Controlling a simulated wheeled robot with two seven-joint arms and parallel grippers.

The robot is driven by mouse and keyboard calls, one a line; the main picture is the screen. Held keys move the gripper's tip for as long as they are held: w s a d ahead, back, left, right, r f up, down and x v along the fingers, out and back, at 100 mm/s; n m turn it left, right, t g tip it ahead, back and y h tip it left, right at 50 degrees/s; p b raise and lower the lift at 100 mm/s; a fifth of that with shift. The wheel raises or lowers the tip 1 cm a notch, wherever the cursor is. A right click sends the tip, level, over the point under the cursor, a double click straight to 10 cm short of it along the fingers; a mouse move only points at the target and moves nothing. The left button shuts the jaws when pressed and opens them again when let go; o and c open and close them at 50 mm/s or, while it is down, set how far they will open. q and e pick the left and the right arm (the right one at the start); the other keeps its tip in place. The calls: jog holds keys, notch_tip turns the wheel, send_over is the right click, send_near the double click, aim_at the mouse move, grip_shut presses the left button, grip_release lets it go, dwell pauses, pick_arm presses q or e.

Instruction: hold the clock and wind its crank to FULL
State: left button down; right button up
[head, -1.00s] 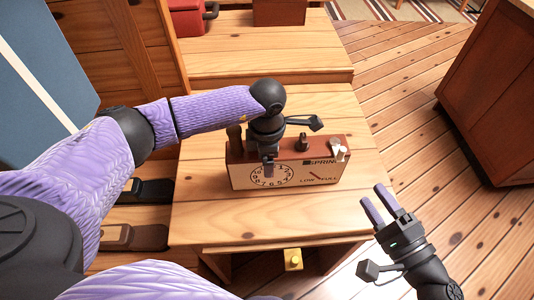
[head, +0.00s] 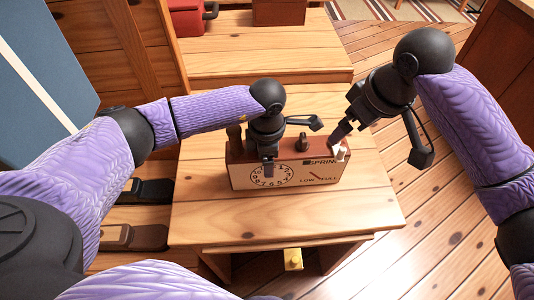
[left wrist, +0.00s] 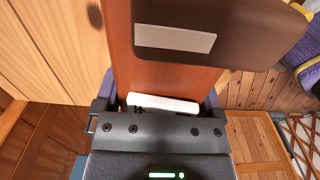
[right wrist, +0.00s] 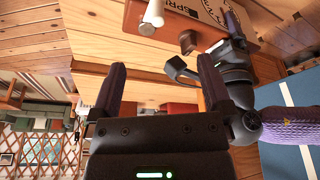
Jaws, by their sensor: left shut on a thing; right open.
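The clock (head: 240,178), a reddish-brown box with a cream front, stands upright on the wooden table. Its front has a round numbered dial (head: 272,177) and a SPRING gauge (head: 318,175) marked LOW and FULL; the needle's exact reading is too small to tell. My left gripper (head: 268,166) is shut on the clock from above, left of its middle. The white crank (head: 341,152) is at the clock's right end and shows at the top of the right wrist view (right wrist: 152,20). My right gripper (right wrist: 160,85) is open and empty, its fingers close to the crank in the head view.
The table (head: 220,220) is clear in front of the clock. A yellow knob (head: 293,259) sits below its front edge. A second wooden surface (head: 260,60) behind carries a red box (head: 186,18). A brown cabinet (head: 500,70) stands at the right.

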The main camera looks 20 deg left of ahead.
aim_at(344, 149)
notch_tip(344, 149, down, 7)
jog(key=shift+r, duration=0.2)
jog(key=c, duration=1.3)
